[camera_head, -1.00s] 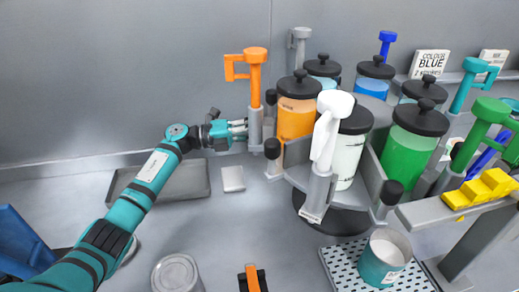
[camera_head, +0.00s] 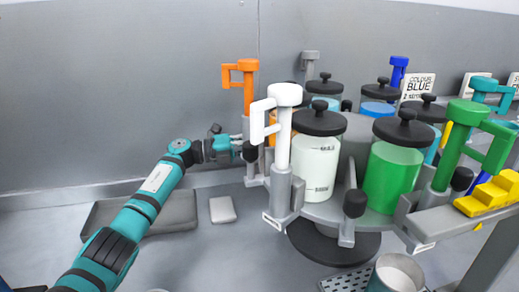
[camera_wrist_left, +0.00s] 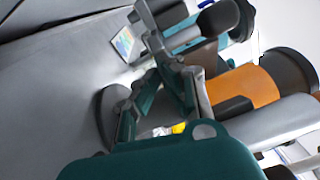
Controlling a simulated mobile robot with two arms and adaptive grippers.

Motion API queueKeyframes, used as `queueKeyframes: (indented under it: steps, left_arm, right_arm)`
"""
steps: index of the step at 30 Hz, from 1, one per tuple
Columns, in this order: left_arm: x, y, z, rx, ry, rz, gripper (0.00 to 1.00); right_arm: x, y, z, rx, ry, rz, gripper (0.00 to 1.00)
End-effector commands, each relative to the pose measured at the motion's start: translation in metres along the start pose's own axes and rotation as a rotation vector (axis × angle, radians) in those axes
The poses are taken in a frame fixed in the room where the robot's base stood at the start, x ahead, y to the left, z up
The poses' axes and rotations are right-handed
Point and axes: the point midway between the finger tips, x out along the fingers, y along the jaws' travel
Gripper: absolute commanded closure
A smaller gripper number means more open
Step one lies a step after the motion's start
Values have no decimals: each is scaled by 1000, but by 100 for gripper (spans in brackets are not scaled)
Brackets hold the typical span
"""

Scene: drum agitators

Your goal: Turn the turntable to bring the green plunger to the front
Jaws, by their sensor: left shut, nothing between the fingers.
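The turntable (camera_head: 326,210) carries jars with black lids and coloured plungers on a dark round base. The green plunger (camera_head: 450,155) stands upright at the right, beside the green jar (camera_head: 393,178). The white plunger (camera_head: 283,120) and white jar (camera_head: 317,165) are at the front left. The orange plunger (camera_head: 249,88) stands behind them; its jar is mostly hidden. My left gripper (camera_head: 240,150) is shut and empty at the turntable's left edge, by a black knob (camera_head: 250,152). Its fingers also show in the left wrist view (camera_wrist_left: 165,60), close to a knobbed bar; contact is unclear.
A yellow stepped piece (camera_head: 488,197) on a grey beam stands close at the right. A grey tray (camera_head: 165,214) and a small pale block (camera_head: 222,209) lie left.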

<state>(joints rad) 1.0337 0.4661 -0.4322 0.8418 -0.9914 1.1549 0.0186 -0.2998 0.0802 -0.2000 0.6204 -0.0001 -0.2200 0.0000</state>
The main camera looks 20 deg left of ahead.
Motion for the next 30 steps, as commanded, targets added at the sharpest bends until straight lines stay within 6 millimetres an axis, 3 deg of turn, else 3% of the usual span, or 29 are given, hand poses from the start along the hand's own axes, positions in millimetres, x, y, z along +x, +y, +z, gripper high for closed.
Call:
queueKeyframes:
  steps: [12, 16, 30]
  left_arm:
    - [0, 0, 0, 0, 0, 0, 100]
    - [-9, 1, 1, 0, -2, 1, 100]
    - [-99, 0, 1, 0, -1, 2, 100]
  right_arm:
    - [0, 1, 0, -1, 0, 1, 60]
    - [0, 1, 0, -1, 0, 1, 60]
    - [0, 0, 0, 0, -1, 0, 60]
